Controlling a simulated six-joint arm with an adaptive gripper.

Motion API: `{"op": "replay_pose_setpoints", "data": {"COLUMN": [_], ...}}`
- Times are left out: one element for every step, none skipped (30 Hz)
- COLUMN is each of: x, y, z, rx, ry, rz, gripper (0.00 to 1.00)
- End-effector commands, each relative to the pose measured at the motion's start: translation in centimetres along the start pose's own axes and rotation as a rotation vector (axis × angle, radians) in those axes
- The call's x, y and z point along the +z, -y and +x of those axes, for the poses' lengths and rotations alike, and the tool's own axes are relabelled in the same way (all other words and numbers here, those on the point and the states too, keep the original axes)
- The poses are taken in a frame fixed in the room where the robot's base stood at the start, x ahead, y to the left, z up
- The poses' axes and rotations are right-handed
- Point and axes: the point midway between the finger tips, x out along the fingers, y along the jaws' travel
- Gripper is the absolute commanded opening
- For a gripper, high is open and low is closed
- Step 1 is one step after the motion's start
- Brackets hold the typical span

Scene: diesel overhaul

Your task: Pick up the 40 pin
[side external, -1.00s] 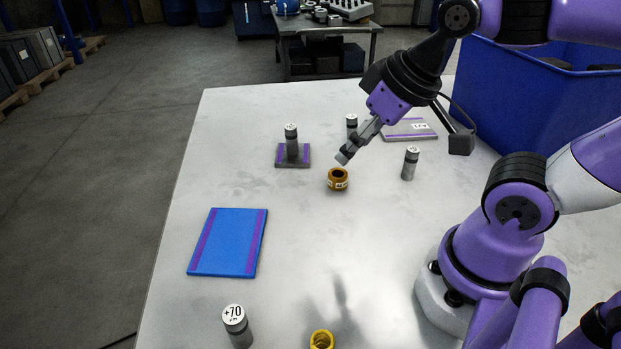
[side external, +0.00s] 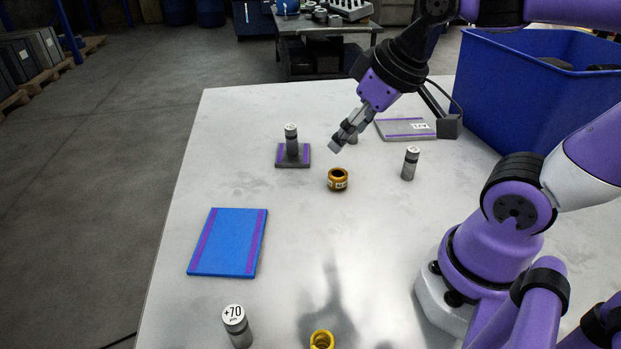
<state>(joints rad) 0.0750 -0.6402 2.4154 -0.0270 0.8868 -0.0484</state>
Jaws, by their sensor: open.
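Several grey cylindrical pins with white tops stand upright on the table. One pin (side external: 291,143) stands on a small grey plate with purple edges (side external: 280,162). Another pin (side external: 410,164) stands on the bare table to the right. A third pin (side external: 354,138) is mostly hidden behind my gripper. The front pin (side external: 238,328) reads +70; the other labels are too small to read, so I cannot tell which is the 40 pin. My gripper (side external: 337,143) is open, tilted down to the left, above the table and in front of the hidden pin. No pin shows between its fingers.
An orange-brown ring (side external: 338,180) sits below my gripper, and a yellow ring (side external: 321,340) lies at the front. A blue mat (side external: 228,242) lies at left, a grey labelled plate (side external: 405,129) behind right. A large blue bin (side external: 540,100) stands at the right.

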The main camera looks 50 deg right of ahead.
Motion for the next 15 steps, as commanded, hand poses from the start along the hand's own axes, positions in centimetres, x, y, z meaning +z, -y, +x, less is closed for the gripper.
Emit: {"op": "replay_pose_setpoints", "data": {"x": [-1.3, -2.1, -3.3, -4.3, -5.1, -6.1, -6.7, -7.1, -7.6, -7.7, -7.8, -7.7, -7.6, -7.4, -7.1], "y": [-1.2, -2.0, -3.3, -4.5, -5.8, -7.7, -9.2, -10.8, -12.9, -14.5, -16.0, -17.9, -19.2, -20.4, -21.8], "z": [0.5, 0.8, 1.4, 1.9, 2.5, 3.3, 4.0, 4.8, 5.7, 6.5, 7.2, 8.1, 8.7, 9.3, 9.9], "rx": [0.014, 0.022, 0.031, 0.038, 0.044, 0.051, 0.056, 0.059, 0.064, 0.065, 0.068, 0.069, 0.071, 0.072, 0.073], "ry": [0.015, 0.022, 0.033, 0.04, 0.047, 0.056, 0.063, 0.068, 0.074, 0.078, 0.082, 0.085, 0.087, 0.088, 0.089], "rz": [0.01, 0.012, 0.014, 0.016, 0.017, 0.019, 0.021, 0.022, 0.025, 0.026, 0.028, 0.03, 0.032, 0.034, 0.036], "gripper": [0.68, 0.68, 0.68, 0.68, 0.68, 0.68, 0.68, 0.68, 0.68, 0.68, 0.68, 0.68, 0.68, 0.68, 0.68]}}
